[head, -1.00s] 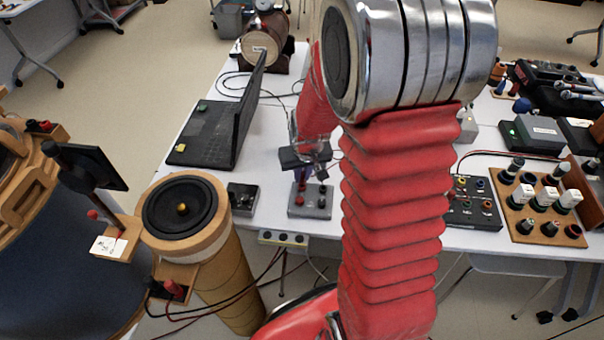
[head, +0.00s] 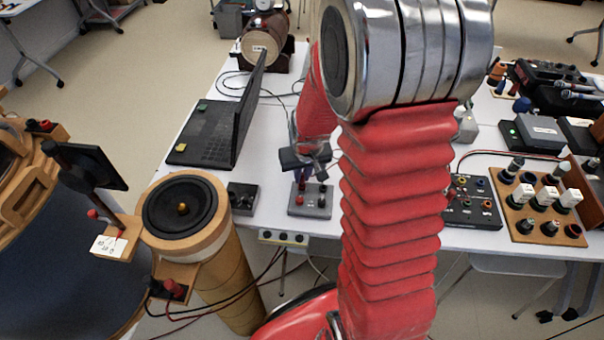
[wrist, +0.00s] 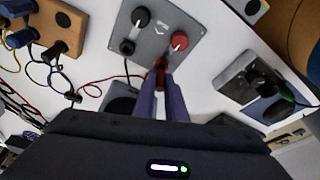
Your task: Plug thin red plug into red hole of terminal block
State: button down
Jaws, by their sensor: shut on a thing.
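The terminal block is a grey plate (wrist: 157,28) in the wrist view, with a red knob (wrist: 180,40), a black knob (wrist: 141,17) and a black socket (wrist: 127,47). It also shows as a small grey box (head: 311,206) on the table in the head view. My gripper (wrist: 161,84), with purple fingers, is shut on the thin red plug (wrist: 160,66). The plug's front end is at the block's near edge, beside the red knob. The plug covers the red hole, and I cannot tell how deep it sits.
A dark box (head: 242,197) stands left of the block, and an open laptop (head: 215,135) is behind it. A wooden speaker cylinder (head: 183,208) stands in front at left. Thin cables (wrist: 95,92) lie left of my fingers. White table shows around the block.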

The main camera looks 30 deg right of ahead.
jog(key=shift+f, duration=0.6)
dwell(0.3)
jog(key=c, duration=1.7)
grip_release()
jog(key=shift+r, duration=0.1)
jog(key=shift+r, duration=3.65)
jog(key=shift+s, duration=0.1)
